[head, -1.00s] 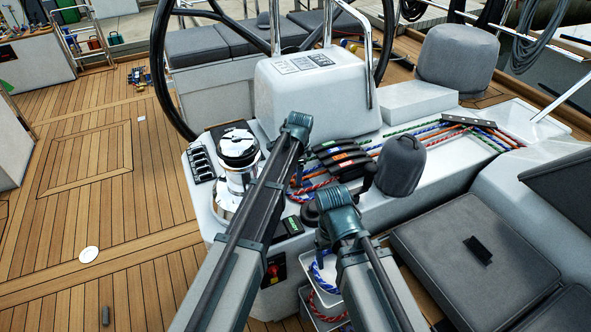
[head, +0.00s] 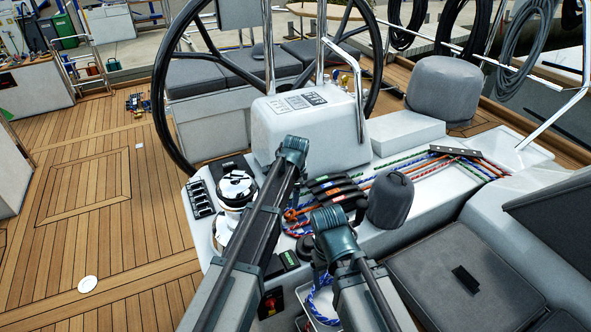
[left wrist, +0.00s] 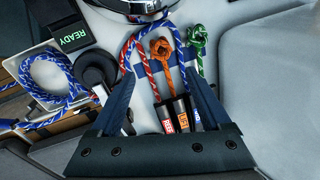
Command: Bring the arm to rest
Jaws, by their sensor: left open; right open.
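My left gripper shows at the end of the left arm in the head view, as a teal wrist end (head: 293,152) over the cockpit console; its fingers are hidden there. In the left wrist view its two dark blue fingers (left wrist: 163,72) are spread, with nothing held between them. Beyond and below them are rope ends and black rope clutches (left wrist: 181,112). I cannot tell the distance to these. My right gripper (head: 330,222) ends in a similar teal part, below the clutches in the head view; its fingers are hidden.
A chrome winch (head: 236,190) stands left of my left arm. A grey-covered drum (head: 391,200) stands to the right of the clutches. The steering wheel (head: 160,100) and white pedestal (head: 312,128) are behind. A blue rope coil (left wrist: 50,75) lies in a tray. Open teak deck (head: 85,190) is at left.

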